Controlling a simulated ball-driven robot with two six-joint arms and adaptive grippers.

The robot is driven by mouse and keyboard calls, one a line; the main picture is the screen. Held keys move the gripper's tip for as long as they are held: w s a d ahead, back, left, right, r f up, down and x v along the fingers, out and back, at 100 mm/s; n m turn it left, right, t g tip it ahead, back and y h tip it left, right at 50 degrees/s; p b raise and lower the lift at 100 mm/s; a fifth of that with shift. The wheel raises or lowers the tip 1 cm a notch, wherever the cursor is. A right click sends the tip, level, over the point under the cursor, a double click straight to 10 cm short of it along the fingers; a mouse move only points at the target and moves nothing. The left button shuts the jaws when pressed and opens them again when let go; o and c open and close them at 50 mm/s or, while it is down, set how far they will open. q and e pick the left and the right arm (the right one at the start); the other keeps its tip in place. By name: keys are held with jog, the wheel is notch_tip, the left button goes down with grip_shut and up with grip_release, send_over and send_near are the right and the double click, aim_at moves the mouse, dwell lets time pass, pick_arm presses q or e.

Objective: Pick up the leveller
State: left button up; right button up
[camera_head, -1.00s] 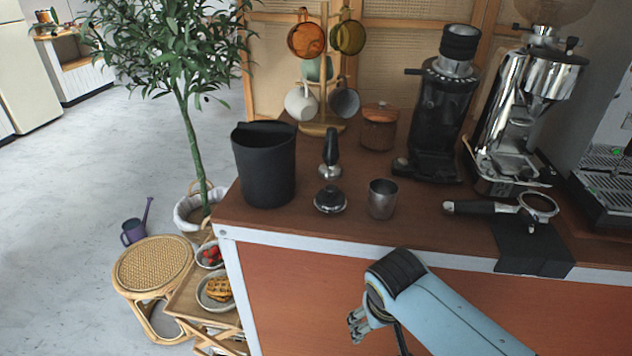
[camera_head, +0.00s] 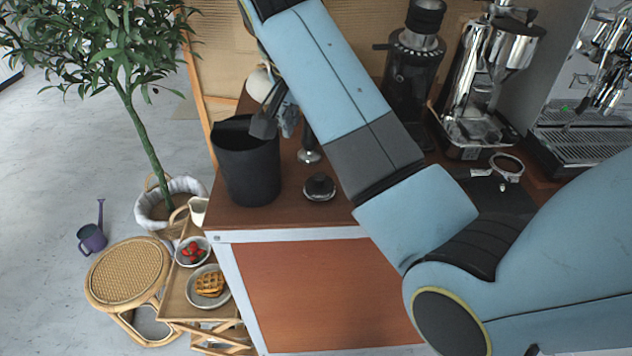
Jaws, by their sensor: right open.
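The leveller (camera_head: 319,187), a low round disc with a dark top and silver rim, sits on the brown counter (camera_head: 330,216) near its front left. My right arm reaches in from the right across the counter. My right gripper (camera_head: 276,118) is open and empty, up and left of the leveller in the picture, apart from it. It overlaps the right rim of the black bin in view. My left gripper is out of view.
The black bin (camera_head: 249,165) stands left of the leveller. The tamper (camera_head: 309,152) stands just behind it, partly hidden by my arm. The grinder (camera_head: 410,75), silver machine (camera_head: 478,95) and portafilter (camera_head: 506,168) are to the right. My arm hides the mid-counter.

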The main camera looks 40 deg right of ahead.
jog(key=w+r, duration=0.1)
jog(key=r, duration=0.1)
send_over(320, 175)
jog(key=s+a, duration=0.1)
jog(key=a, duration=0.1)
jog(key=shift+m, duration=0.4)
jog(key=f, duration=0.8)
jog(key=shift+a+f+p, duration=0.2)
jog(key=shift+f+p, duration=0.1)
jog(key=shift+p, duration=0.05)
jog(key=x, duration=0.7)
jog(key=shift+s, duration=0.1)
jog(key=shift+c, duration=0.3)
jog(key=c, duration=1.3)
jog(key=shift+r, duration=0.1)
